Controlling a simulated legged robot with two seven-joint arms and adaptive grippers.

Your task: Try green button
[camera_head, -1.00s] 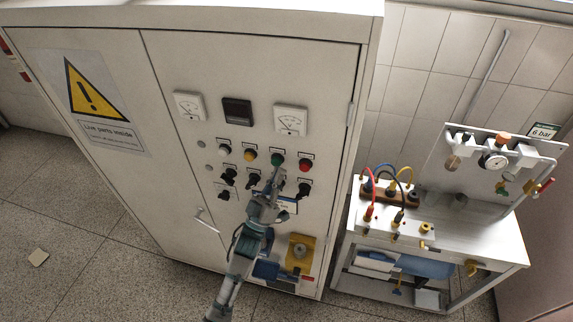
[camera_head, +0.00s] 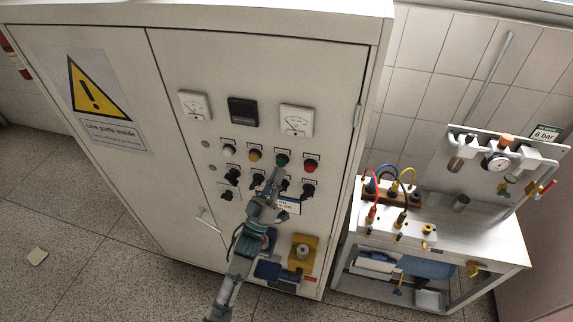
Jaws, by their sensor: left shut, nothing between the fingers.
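The green button (camera_head: 282,160) is on the cabinet's right door, in a row between a yellow button (camera_head: 254,155) and a red button (camera_head: 310,166). My left gripper (camera_head: 276,173) is shut and empty. Its tips show just below and slightly left of the green button, with the button's face in sight. I cannot tell whether the tips touch the panel. The gripper partly covers the row of black switches under the buttons. My right gripper is not in view.
Black rotary switches (camera_head: 308,190) sit below. A yellow bracket (camera_head: 303,252) is low on the door. A bench (camera_head: 480,240) with cables and a gauge stands at right. Floor at left is mostly clear.

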